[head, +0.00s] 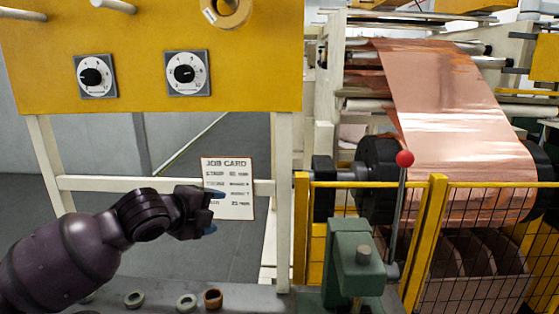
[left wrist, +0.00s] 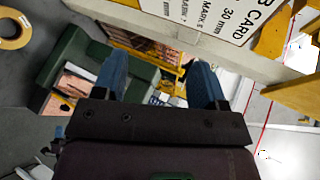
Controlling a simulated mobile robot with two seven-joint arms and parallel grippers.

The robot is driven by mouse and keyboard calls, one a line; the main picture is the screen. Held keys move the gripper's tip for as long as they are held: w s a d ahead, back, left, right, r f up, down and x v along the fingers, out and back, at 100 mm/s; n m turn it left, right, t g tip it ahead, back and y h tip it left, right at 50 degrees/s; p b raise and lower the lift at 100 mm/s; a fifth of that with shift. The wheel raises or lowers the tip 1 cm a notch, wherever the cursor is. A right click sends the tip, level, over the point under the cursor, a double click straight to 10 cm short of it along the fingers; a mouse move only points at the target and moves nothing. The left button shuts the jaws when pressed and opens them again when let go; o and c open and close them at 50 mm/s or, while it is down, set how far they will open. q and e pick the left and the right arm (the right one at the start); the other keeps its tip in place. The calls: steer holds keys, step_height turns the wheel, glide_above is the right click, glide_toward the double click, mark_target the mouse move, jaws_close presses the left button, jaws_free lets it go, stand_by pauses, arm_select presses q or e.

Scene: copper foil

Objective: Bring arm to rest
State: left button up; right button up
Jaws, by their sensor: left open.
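My left arm comes in from the lower left of the head view. Its gripper (head: 214,212) is in front of the lower part of the white job card (head: 238,172), which hangs at the frame's crossbar. In the left wrist view the gripper (left wrist: 160,85) has two blue fingers spread apart with nothing between them. The job card (left wrist: 215,15) shows at the top of that view, beyond the fingers. My right gripper is in neither view.
A yellow panel with two dials (head: 187,73) stands above. A green lever base (head: 355,260) with a red-knobbed lever (head: 404,159) stands right. Yellow fencing (head: 437,240) guards the copper foil (head: 450,100). Several rings (head: 187,301) lie on the grey bench below.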

arm_select(q)
steer(key=s+a+f+n, duration=0.2)
steer(key=s+f+n, duration=0.2)
steer(key=f, duration=0.4)
steer(key=s+a+f+n+t+y, duration=0.1)
steer(key=s+f+n, duration=0.2)
steer(key=f+n, duration=0.35)
steer(key=s+a+f+n, duration=0.2)
steer(key=s+f+n, duration=0.15)
steer(key=f, duration=0.55)
steer(key=s+a+f+n+y, duration=0.2)
steer(key=s+a+f+n, duration=0.2)
steer(key=s+f, duration=0.3)
steer(key=s+a+f+n+y, duration=0.3)
steer(key=s+f, duration=0.5)
steer(key=s, duration=0.5)
steer(key=a+n, duration=0.1)
steer(key=n, duration=0.1)
steer(key=shift+s+n+g+y+b, duration=0.15)
steer(key=shift+n+g+y+b, duration=0.15)
steer(key=shift+b, duration=0.05)
